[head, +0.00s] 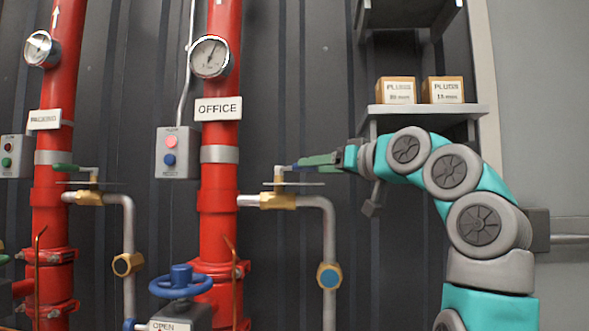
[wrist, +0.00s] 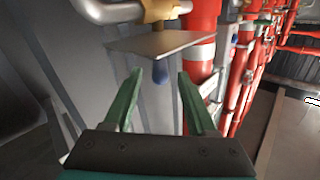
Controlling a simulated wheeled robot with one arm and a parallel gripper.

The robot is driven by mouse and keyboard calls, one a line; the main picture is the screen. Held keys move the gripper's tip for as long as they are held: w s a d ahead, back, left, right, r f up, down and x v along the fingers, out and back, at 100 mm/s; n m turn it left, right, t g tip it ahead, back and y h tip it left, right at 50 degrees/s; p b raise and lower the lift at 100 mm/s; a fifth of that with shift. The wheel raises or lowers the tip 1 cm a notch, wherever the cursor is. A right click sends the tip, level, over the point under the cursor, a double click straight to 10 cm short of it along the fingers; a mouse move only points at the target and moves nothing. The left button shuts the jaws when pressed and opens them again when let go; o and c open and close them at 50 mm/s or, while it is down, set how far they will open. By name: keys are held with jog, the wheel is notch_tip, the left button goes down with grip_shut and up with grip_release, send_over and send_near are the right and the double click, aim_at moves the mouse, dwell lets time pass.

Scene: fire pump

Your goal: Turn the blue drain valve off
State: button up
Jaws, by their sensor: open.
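The drain valve has a brass body (head: 277,201) on a grey side pipe, right of the red riser labelled OFFICE. A flat plate lies over the body, and a short lever stem rises above it. The lever's blue grip shows in the wrist view (wrist: 160,72), under the plate's edge. My gripper (head: 300,164) reaches in from the right at lever height. In the wrist view its green fingers (wrist: 159,77) are open, with the blue grip lined up between their tips. I cannot tell whether either finger touches it.
A similar valve with a green lever (head: 65,167) sits on the left riser. A blue handwheel (head: 180,283) stands lower, by an OPEN sign. A button box (head: 177,152) hangs between the risers. A shelf (head: 425,110) with two boxes stands behind my arm.

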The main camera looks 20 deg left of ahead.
aim_at(297, 168)
jog(key=p+x, duration=0.2)
jog(key=x, duration=0.4)
jog(key=shift+w+a+r, duration=0.1)
jog(key=shift+a+r, duration=0.05)
jog(key=shift+a, duration=0.1)
jog(key=shift+w+a, duration=0.2)
jog(key=shift+a, duration=0.05)
jog(key=shift+c, duration=0.2)
grip_shut()
dwell(0.8)
